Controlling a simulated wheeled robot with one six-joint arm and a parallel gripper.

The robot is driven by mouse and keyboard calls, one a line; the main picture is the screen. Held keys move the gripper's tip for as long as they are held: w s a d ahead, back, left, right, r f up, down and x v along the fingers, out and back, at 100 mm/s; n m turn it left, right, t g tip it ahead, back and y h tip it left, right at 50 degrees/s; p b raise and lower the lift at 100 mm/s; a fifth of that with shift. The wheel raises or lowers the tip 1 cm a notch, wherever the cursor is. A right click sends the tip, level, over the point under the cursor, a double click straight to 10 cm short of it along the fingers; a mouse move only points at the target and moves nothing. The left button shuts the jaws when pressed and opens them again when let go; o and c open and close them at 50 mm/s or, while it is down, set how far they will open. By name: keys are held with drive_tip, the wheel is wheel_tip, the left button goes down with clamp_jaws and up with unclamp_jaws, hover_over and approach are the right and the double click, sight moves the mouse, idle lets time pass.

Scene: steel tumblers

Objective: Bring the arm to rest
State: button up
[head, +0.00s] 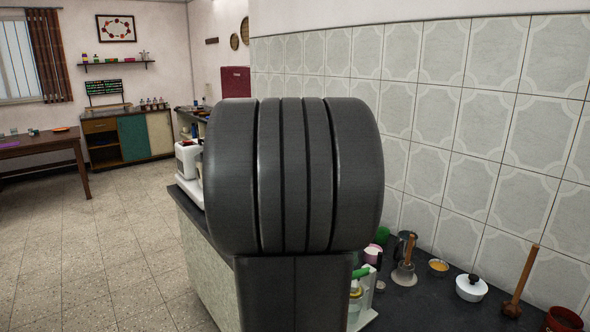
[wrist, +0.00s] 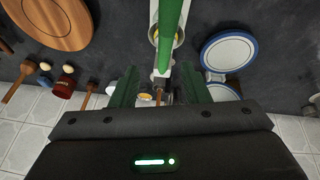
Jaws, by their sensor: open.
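My gripper (wrist: 159,72) shows in the wrist view, its two green fingers spread apart with nothing clearly held between them. It points over the dark counter (wrist: 115,45). A green bar (wrist: 172,30) on a white frame runs up from in front of the fingers; I cannot tell how far below them it lies. In the head view, my own dark arm link fills the middle and hides the gripper. Part of a green and white item (head: 359,287) shows at the link's lower right.
A round wooden board (wrist: 50,20) and a blue-rimmed plate (wrist: 228,52) lie near the gripper. The floor at left is clear.

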drive_tip(key=shift+w+d+r+g+y+p, duration=0.5)
drive_tip(key=shift+w+d+r+y+p, duration=0.2)
drive_tip(key=shift+p, duration=1.3)
drive_tip(key=shift+w+d+r+g+y+p, duration=0.55)
drive_tip(key=shift+d+r+p, duration=0.2)
drive_tip(key=shift+p, duration=1.2)
drive_tip(key=shift+s, duration=0.1)
